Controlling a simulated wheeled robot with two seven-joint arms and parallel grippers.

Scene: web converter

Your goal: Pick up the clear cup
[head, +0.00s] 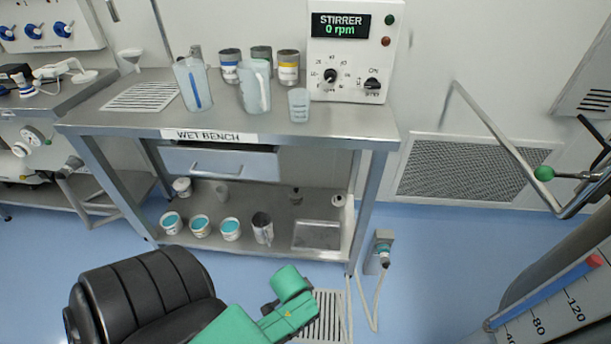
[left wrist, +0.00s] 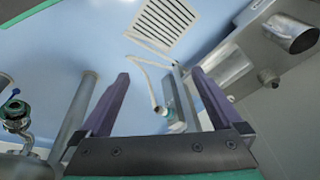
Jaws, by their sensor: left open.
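A small translucent clear cup (head: 299,106) stands upright on the wet bench top (head: 340,122), near its front edge and in front of the stirrer box. My left gripper (left wrist: 160,73) is open and empty in the left wrist view, its two purple fingers spread apart over the view of the floor. The clear cup cannot be made out in the left wrist view. My left arm shows low in the head view, below and in front of the bench; its fingers cannot be made out there. My right gripper is in neither view.
Two taller translucent jugs (head: 192,84) (head: 256,88) stand left of the cup, with several labelled tins (head: 289,67) behind. The stirrer box (head: 348,60) stands at the back right. Tubs (head: 200,226) fill the lower shelf. A metal rail (head: 500,140) is at right.

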